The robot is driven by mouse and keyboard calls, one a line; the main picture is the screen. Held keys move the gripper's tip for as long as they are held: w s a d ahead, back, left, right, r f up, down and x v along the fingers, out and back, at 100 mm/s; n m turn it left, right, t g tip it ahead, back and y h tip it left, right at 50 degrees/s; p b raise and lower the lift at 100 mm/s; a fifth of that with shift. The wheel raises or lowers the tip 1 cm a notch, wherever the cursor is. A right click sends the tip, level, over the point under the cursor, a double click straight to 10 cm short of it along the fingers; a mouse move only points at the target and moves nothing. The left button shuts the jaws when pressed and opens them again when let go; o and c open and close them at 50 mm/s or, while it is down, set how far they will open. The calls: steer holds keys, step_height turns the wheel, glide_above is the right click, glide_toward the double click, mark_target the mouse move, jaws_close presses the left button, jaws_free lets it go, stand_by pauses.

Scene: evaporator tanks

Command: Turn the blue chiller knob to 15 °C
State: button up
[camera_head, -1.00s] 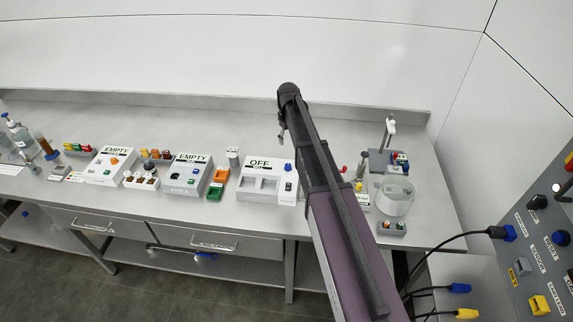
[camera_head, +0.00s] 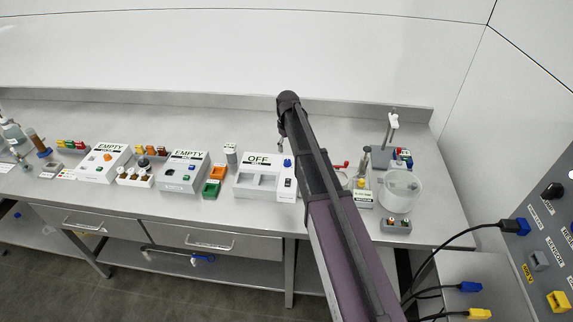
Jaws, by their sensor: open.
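The box marked OFF (camera_head: 243,186) stands on the bench, just left of my arm. Its label under OFF is too small to read surely. A blue knob (camera_head: 287,163) sits at the upper right of this box, above a small dark switch. The knob's setting cannot be read. My arm reaches up across the middle of the view, past the box's right side. A small grey part of my gripper (camera_head: 281,130) shows at the arm's far end, above the knob in the picture and apart from it. The rest is hidden behind the arm, and nothing is seen held.
Two boxes marked EMPTY (camera_head: 187,158) and orange and green bins (camera_head: 211,189) stand to the left. A clear vessel (camera_head: 399,200) and a stand (camera_head: 391,130) are to the right. A control panel (camera_head: 545,225) with cables is at far right. Bare bench lies behind the boxes.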

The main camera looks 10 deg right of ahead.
mark_target(287, 161)
steer(key=shift+f+b, duration=3.35)
steer(key=shift+f, duration=0.25)
jaws_close()
